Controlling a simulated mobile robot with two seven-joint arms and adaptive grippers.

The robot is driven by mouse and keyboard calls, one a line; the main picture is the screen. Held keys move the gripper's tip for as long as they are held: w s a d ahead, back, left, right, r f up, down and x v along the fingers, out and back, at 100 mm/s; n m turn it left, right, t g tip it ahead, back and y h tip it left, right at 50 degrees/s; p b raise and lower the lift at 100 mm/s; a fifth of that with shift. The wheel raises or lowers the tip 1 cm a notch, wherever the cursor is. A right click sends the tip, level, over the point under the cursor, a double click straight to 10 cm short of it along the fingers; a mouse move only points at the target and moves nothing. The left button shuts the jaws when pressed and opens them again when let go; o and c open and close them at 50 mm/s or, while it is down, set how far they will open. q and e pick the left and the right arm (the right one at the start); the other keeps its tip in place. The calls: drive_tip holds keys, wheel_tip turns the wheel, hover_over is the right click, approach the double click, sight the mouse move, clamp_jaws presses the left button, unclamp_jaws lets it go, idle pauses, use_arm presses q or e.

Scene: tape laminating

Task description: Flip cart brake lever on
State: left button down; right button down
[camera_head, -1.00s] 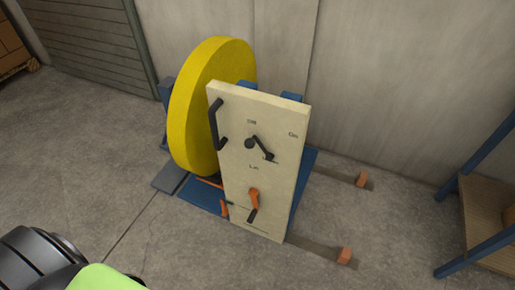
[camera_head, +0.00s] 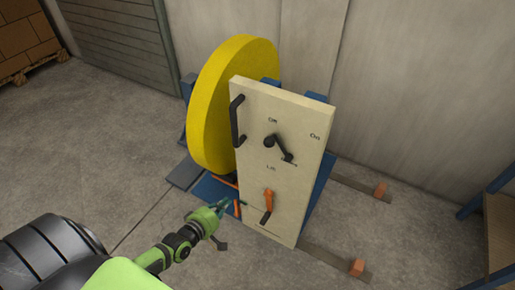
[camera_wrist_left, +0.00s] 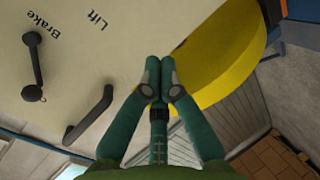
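The cart's upright cream panel (camera_head: 304,190) carries a black brake lever (camera_head: 279,149). The lever's arm slants down and right from its round pivot, between the "Off" mark above and the "On" mark at upper right. In the left wrist view the brake lever (camera_wrist_left: 35,62) is at the left, near the "Brake" lettering. My left gripper (camera_head: 226,203) is low at the panel's left side, below and left of the lever and apart from it. In the left wrist view its green fingertips (camera_wrist_left: 160,64) are together with nothing seen between them. My right gripper is out of view.
A black handle (camera_head: 235,122) stands out at the panel's upper left; an orange lever (camera_head: 268,201) is lower down. A large yellow roll (camera_head: 219,105) is behind the panel. Orange-ended floor rails (camera_head: 340,263) extend right. Open concrete floor lies in front.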

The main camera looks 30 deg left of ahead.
use_arm(q)
drive_tip(key=w+r+n+t, duration=0.2)
drive_tip(key=r+n, duration=0.1)
drive_tip(key=r, duration=0.5)
drive_tip(key=w+d+r+n+t+h, duration=0.1)
drive_tip(key=r+n, duration=0.3)
drive_tip(key=r, duration=0.4)
drive_tip(key=shift+w+t+b, duration=0.35)
drive_tip(key=shift+w+t, duration=0.35)
drive_tip(key=shift+w, duration=0.2)
drive_tip(key=shift+w, duration=0.1)
drive_tip(key=w, duration=0.6)
drive_tip(key=w+d, duration=0.1)
drive_tip(key=w, duration=0.2)
drive_tip(key=shift+w+r+p, duration=0.15)
drive_tip(key=shift+w+p, duration=0.1)
drive_tip(key=shift+p, duration=0.05)
drive_tip(key=d+p, duration=0.1)
drive_tip(key=s+d+r+p, duration=0.1)
drive_tip(key=shift+d+r+p, duration=0.25)
drive_tip(key=shift+p, duration=0.15)
drive_tip(key=shift+s+d, duration=0.3)
drive_tip(key=shift+d, duration=0.1)
drive_tip(key=shift+r+p, duration=0.15)
drive_tip(key=shift+p, duration=0.15)
